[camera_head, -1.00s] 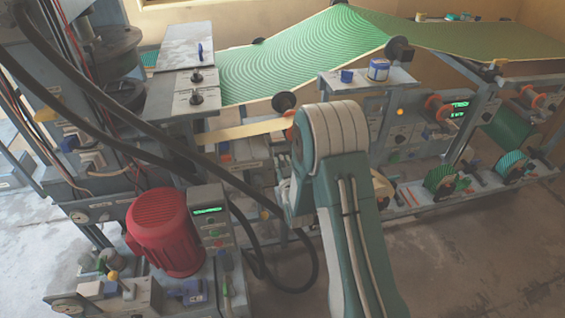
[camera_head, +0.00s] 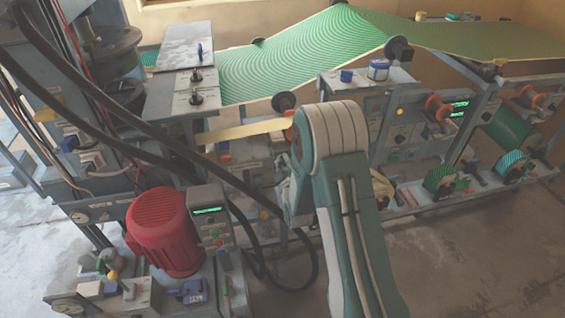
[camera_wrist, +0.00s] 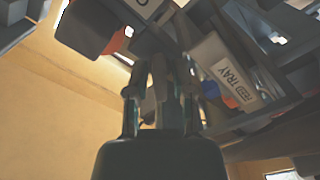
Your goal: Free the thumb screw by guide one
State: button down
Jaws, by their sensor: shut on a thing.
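In the wrist view my gripper (camera_wrist: 161,88) points up into the underside of the machine. Its fingers are close together on a small grey part (camera_wrist: 160,70), dim and partly hidden by the fingers. I cannot tell for certain that this is the thumb screw by guide one. In the head view my arm's green and grey links cover the gripper and what it holds. Two dark knobs (camera_head: 196,98) stand on the grey plate at upper left, away from my arm; no guide number is readable there.
In the wrist view a white "FEED TRAY" label (camera_wrist: 230,75) is close right of the fingers, and a dark box (camera_wrist: 92,27) is at upper left. In the head view a red motor (camera_head: 162,230), black hoses and the green web (camera_head: 300,55) surround my arm. Floor at lower right is clear.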

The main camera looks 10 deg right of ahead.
jog(key=shift+a+n, duration=0.1)
jog(key=shift+n, duration=0.5)
jog(key=shift+f, duration=0.1)
jog(key=c, duration=0.7)
grip_release()
jog(key=shift+a, duration=0.1)
jog(key=s, duration=1.2)
